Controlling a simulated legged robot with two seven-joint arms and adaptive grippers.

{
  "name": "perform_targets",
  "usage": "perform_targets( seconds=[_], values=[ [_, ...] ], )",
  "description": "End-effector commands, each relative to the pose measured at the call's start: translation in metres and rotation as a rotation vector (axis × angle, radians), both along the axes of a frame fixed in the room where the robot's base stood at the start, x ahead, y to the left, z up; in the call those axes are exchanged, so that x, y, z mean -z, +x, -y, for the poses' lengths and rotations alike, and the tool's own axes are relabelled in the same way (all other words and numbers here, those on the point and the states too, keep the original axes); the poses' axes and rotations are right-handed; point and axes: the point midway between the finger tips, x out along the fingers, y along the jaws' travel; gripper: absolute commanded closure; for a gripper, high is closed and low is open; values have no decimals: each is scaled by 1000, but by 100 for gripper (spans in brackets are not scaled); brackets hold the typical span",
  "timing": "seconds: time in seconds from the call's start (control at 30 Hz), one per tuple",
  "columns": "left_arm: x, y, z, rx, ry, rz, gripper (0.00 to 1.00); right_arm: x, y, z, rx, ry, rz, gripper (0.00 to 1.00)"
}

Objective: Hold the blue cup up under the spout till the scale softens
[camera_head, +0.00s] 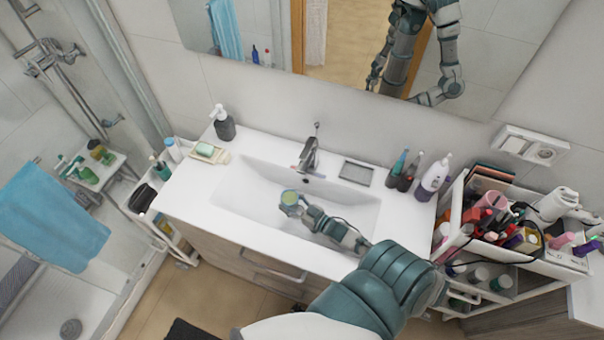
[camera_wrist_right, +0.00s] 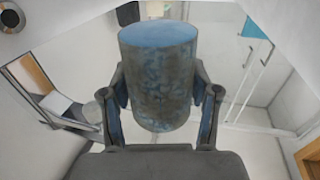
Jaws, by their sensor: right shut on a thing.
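The blue cup (camera_wrist_right: 158,75) is in the right wrist view, with grey-brown, blotchy scale over its side and a bluer end at the top. My right gripper (camera_wrist_right: 161,98) is shut on it, one finger on each side. In the head view the cup (camera_head: 289,198) is small, above or in the white sink basin (camera_head: 235,190). It is on the near side of the faucet (camera_head: 310,152), a little left of the spout. Whether it is directly under the spout, and whether water runs, I cannot tell. My left gripper is not in view.
A soap dish (camera_head: 206,151) and a dark dispenser (camera_head: 223,124) stand left of the basin. Bottles (camera_head: 433,178) and a metal tray (camera_head: 356,172) are at the right. A crowded cosmetics cart (camera_head: 500,220) stands close by my right arm. A mirror hangs behind.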

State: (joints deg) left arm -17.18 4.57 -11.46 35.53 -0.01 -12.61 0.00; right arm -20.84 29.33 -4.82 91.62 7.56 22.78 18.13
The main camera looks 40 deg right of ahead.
Motion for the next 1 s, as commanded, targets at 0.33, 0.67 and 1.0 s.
perform_targets(
  seconds=[0.33,0.67,1.0],
  values=[
    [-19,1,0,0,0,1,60,-16,-4,-10,0,0,2,84],
    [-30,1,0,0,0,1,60,-27,-9,-19,-1,2,3,84],
    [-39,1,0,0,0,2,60,-40,-13,-29,0,2,3,84]
  ],
)
